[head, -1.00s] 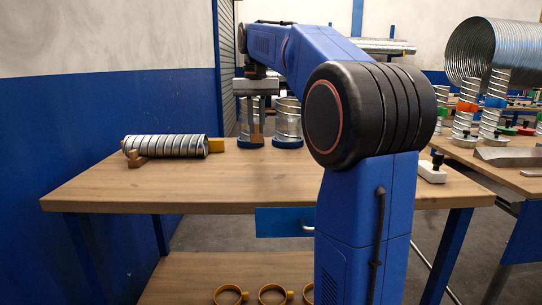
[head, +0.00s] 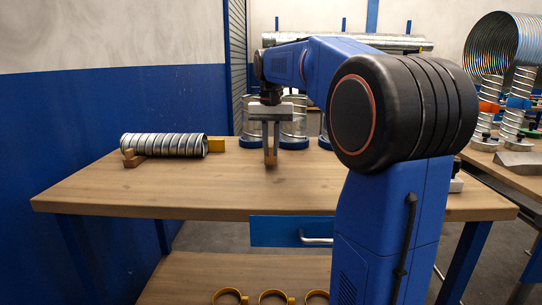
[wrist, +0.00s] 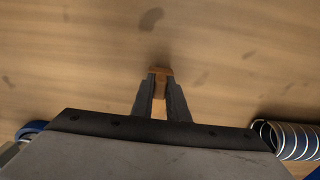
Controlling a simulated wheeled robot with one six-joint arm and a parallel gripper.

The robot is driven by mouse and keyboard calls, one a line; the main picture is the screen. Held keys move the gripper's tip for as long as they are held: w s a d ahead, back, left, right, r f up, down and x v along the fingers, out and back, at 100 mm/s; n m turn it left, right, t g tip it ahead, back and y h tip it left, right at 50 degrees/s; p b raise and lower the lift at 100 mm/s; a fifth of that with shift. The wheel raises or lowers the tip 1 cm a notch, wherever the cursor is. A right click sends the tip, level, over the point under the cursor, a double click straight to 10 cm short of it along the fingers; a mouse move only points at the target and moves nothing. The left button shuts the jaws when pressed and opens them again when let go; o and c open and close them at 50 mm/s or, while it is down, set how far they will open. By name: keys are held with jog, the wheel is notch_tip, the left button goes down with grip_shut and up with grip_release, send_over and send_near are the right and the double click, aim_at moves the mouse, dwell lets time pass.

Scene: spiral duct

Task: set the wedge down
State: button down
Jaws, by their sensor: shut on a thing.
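My gripper (head: 270,150) is shut on a small brown wooden wedge (head: 270,160), pointing down over the workbench (head: 200,190). In the wrist view the wedge (wrist: 160,71) shows between the two grey fingertips (wrist: 161,88). Its lower end is close to the bench top; I cannot tell whether it touches. A spiral duct (head: 165,146) lies on the bench to the left. Another wooden wedge (head: 132,159) sits at its left end, and a yellow block (head: 216,145) is at its right end.
Metal cylinders with blue bases (head: 294,125) stand behind my gripper. The bench in front of and left of the gripper is bare. A second table (head: 505,160) with duct parts stands at the right. Yellow rings (head: 273,297) lie on the lower shelf.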

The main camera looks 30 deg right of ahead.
jog(key=shift+f, duration=0.8)
jog(key=shift+f, duration=0.15)
jog(key=c, duration=1.7)
grip_release()
jog(key=shift+c, duration=0.2)
